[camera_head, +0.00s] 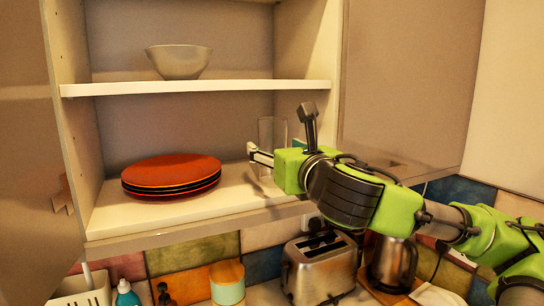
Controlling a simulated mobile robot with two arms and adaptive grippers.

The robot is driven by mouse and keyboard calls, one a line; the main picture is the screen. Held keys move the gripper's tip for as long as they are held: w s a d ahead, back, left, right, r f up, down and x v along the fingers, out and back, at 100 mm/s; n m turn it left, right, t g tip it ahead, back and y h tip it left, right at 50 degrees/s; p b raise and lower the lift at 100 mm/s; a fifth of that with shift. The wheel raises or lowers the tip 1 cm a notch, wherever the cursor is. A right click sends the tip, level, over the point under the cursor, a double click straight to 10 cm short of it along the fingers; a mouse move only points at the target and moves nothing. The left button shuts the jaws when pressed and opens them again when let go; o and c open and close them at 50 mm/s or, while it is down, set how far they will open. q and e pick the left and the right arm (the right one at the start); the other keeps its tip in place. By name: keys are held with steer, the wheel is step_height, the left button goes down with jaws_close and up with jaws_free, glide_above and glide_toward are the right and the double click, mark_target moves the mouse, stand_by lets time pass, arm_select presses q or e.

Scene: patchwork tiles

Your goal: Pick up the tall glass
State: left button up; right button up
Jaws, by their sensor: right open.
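The tall glass (268,130) is clear and upright on the cabinet's lower shelf, near its right side. Its upper part shows, and my right gripper hides part of its lower body. I cannot tell whether a finger touches the glass. My left gripper is not in view.
Stacked red-topped plates (172,172) lie on the lower shelf (130,216), left of the glass. A bowl (179,61) stands on the upper shelf (200,87). Below are a toaster (320,269), a kettle (392,262) and a lidded jar (227,283). The shelf between plates and glass is clear.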

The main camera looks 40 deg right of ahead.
steer(key=p+x, duration=0.1)
steer(key=x, duration=0.2)
steer(key=shift+d, duration=0.3)
steer(key=shift+w+d+f, duration=0.2)
steer(key=shift+w, duration=0.35)
steer(key=shift+s, duration=0.15)
steer(key=c, duration=1.4)
steer(key=shift+r, duration=0.1)
steer(key=shift+c, duration=0.2)
steer(key=shift+r, duration=0.55)
step_height(320, 180, up, 2)
steer(key=shift+r+p, duration=0.15)
steer(key=shift+p, duration=0.3)
steer(key=b, duration=0.8)
glide_toward(278, 147)
steer(key=shift+s+a+r, duration=0.35)
steer(key=shift+s+r, duration=0.15)
steer(key=shift+s, duration=0.2)
steer(key=shift+s+a+r, duration=0.3)
steer(key=shift+s+r, duration=0.25)
steer(key=shift+s, duration=0.2)
steer(key=shift+s+a+r, duration=0.35)
steer(key=shift+s+r, duration=0.15)
steer(key=shift+s, duration=0.2)
